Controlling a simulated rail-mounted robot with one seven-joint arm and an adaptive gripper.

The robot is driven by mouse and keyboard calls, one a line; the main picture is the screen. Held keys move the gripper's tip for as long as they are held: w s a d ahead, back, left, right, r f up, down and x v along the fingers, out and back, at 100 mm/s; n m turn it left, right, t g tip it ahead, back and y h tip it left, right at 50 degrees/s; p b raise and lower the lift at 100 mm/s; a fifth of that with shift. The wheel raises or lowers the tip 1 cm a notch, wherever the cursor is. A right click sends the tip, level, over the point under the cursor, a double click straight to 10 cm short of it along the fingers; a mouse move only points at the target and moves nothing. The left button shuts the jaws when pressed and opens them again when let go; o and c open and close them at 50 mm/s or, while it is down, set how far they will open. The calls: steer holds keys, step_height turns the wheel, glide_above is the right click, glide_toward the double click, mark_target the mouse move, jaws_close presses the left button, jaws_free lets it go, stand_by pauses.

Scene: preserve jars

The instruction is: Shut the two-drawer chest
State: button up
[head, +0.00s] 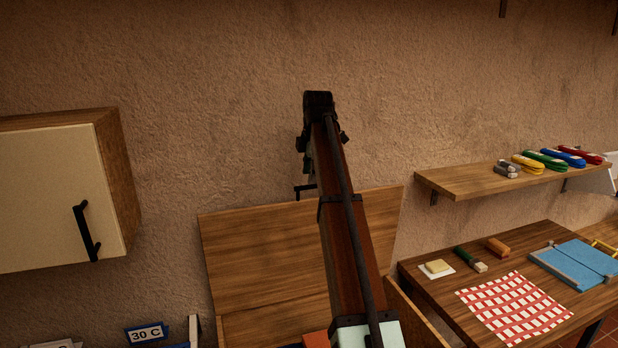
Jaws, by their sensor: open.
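No drawer fronts show in this view, so I cannot tell for sure which thing is the two-drawer chest. A wooden box-like piece with a raised back board (262,250) stands against the wall at bottom centre. Its right side (415,316) shows beside my arm, and its lower part is cut off by the frame. My arm rises in front of it and hides part of the board. My gripper (305,191) is mostly hidden behind my arm; a small dark part shows at the board's top edge. It is open, and I see nothing held.
A wall cabinet (50,190) with a black handle hangs at left, shut. A "30 C" label (146,334) is at bottom left. At right are a shelf (455,184) with coloured bundles and a table (430,290) with a checked cloth (515,307) and a blue board (578,264).

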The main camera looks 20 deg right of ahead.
mark_target(309, 187)
steer(key=shift+p+x, duration=0.4)
steer(key=shift+x, duration=1.5)
jaws_close()
